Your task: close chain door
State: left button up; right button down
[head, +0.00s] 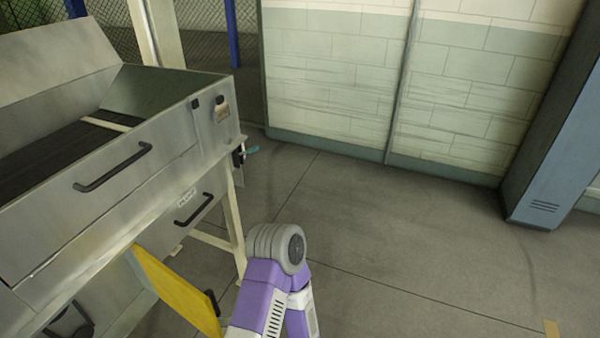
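A yellow panel (176,293) stands out at an angle from the lower front of a grey metal machine (130,190). It looks like an open door, and a dark handle shows at its right edge. I cannot tell for sure that it is the chain door; no chain is visible. The panel's lower part is cut off by the picture's bottom edge. A purple and grey link of one of my arms rises from the bottom middle, just right of the panel. Neither gripper is in view.
The machine has an open hopper top and two black handles (113,167) on its front. A pale leg (233,215) supports its right end. Grey floor (400,235) is clear to the right. A block wall (350,85) and a blue-grey cabinet (560,130) bound it.

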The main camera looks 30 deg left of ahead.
aim_at(194, 305)
jog(key=i, duration=1.65)
jog(key=u, duration=3.9)
jog(key=i, duration=0.6)
jog(key=u, duration=0.1)
